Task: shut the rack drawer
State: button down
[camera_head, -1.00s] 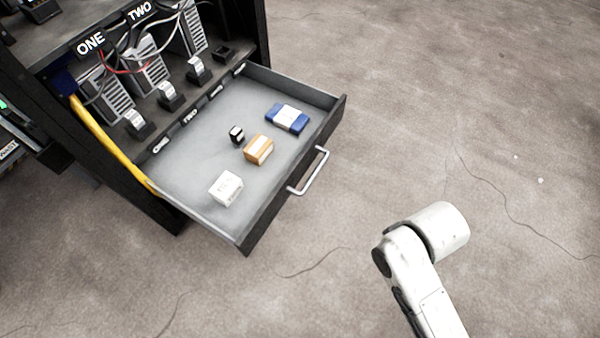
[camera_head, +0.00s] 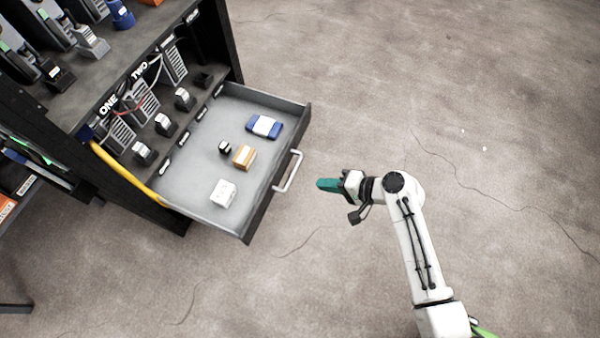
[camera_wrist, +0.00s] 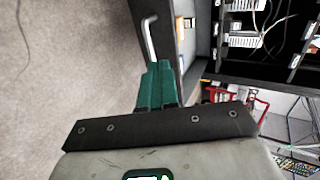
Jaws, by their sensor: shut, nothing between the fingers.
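The rack drawer (camera_head: 192,203) stands pulled out from the dark rack, with a pale grey inside and a dark front. Its silver bar handle (camera_head: 288,171) is on the front face. My gripper (camera_head: 322,184), with green fingers, is shut and empty. It is to the right of the handle in the head view and apart from it. In the wrist view the shut fingers (camera_wrist: 157,70) point towards the drawer front, with the handle (camera_wrist: 150,38) just beyond their tips. The drawer front shows there edge-on.
In the drawer lie a white box (camera_head: 222,193), an orange box (camera_head: 244,157), a small black item (camera_head: 224,148) and a blue-and-white pack (camera_head: 264,126). A yellow cable (camera_head: 122,172) runs along the rack's near side. The concrete floor to the right is clear.

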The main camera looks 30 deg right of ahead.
jog(key=b, duration=0.4)
send_near(276, 175)
notch_tip(276, 175, down, 3)
jog(key=w+a, duration=0.2)
jog(key=w, duration=0.1)
jog(key=shift+w+a+f, duration=0.1)
jog(key=shift+w+a, duration=0.15)
jog(key=shift+a, duration=0.05)
jog(key=shift+w+a+b, duration=0.35)
jog(key=shift+w, duration=0.15)
jog(key=shift+w, duration=0.1)
